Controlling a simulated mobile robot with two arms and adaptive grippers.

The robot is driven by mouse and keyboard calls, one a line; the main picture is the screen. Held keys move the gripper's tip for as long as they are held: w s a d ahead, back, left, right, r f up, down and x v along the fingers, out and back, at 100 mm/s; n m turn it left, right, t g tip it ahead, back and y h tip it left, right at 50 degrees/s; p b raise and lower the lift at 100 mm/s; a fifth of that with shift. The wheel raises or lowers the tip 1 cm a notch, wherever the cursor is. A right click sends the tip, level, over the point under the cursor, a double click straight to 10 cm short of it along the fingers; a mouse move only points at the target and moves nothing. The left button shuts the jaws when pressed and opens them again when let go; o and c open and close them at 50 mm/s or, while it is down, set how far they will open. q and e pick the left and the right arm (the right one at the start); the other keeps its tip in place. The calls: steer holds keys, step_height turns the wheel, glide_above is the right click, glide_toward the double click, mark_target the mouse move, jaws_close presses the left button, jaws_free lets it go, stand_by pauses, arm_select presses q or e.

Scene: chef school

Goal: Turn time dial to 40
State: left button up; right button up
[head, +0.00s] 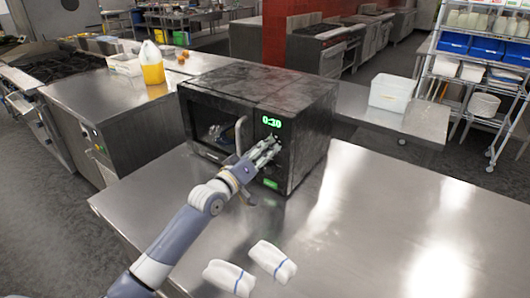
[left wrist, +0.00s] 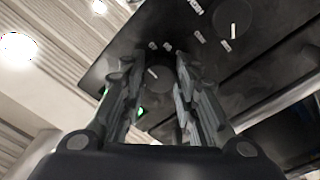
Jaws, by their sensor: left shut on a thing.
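The black microwave (head: 255,115) stands on the steel table, and its green display (head: 271,122) reads 0:10. My left gripper (head: 272,146) is at the microwave's control panel, just below the display. In the left wrist view, my left gripper (left wrist: 160,82) has its fingers on either side of a round dark dial (left wrist: 158,78) and is shut on it. A second dial (left wrist: 232,17) shows on the panel, apart from the fingers. The fingers hide part of the panel in the head view. My right gripper is not in view.
Two white rolled cloths (head: 273,261) lie on the steel table (head: 385,215) in front of the microwave. The table's right side is clear. A white bin (head: 391,92) stands behind it, and a yellow jug (head: 152,64) on the left counter.

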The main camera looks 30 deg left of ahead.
arm_select(q)
steer(key=m, duration=0.5)
steer(key=shift+f+h, duration=0.2)
steer(key=shift+h, duration=0.1)
steer(key=shift+m, duration=0.3)
steer(key=o, duration=1.1)
steer(key=shift+c, duration=0.2)
steer(key=shift+r, duration=0.1)
steer(key=s+a, duration=0.2)
steer(key=s, duration=0.9)
steer(key=shift+s+f, duration=0.35)
steer(key=shift+s, duration=0.05)
steer(key=shift+a, duration=0.1)
